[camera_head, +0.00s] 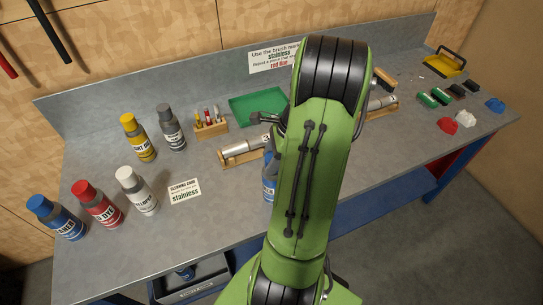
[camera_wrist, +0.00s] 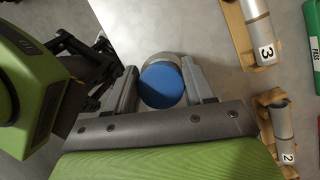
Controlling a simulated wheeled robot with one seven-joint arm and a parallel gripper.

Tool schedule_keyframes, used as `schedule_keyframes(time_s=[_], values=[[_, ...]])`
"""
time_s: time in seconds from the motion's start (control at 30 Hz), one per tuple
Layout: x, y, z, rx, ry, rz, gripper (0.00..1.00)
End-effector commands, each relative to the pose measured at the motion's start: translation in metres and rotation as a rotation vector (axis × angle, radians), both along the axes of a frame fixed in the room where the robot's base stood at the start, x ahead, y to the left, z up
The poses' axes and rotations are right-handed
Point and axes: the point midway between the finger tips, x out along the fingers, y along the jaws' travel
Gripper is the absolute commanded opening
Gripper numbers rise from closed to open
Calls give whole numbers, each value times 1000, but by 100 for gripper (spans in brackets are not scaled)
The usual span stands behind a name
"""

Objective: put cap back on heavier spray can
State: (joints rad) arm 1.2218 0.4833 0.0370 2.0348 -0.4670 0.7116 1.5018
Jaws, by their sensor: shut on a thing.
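A spray can with a blue label (camera_head: 269,182) stands upright on the bench, mostly hidden behind my arm in the head view. In the wrist view a round blue cap (camera_wrist: 161,86) lies between the fingers of my gripper (camera_wrist: 160,80), which is shut on it. A grey rounded can top (camera_wrist: 163,58) shows just beyond the cap. I cannot tell whether the cap is seated on the can. At the left of the head view stand capped blue (camera_head: 56,217), red (camera_head: 97,204), white (camera_head: 138,191) and yellow (camera_head: 138,138) cans, and a dark grey can (camera_head: 171,128).
A sign (camera_head: 185,191) lies beside the white can. Metal cylinders in wooden cradles, numbered 3 (camera_wrist: 264,48) and 2 (camera_wrist: 284,125), lie right of my gripper. The front left bench is clear.

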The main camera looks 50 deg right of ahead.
Motion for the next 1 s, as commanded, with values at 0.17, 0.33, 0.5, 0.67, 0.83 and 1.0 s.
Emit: schedule_keyframes(time_s=[0.17,0.33,0.5,0.67,0.83,1.0], values=[[0,0,0,0,0,0,25],[0,0,0,1,1,-1,25],[0,0,-1,1,1,1,25],[0,0,-2,1,1,0,25],[0,0,-2,1,1,-1,56],[0,0,-2,0,0,-1,82]])
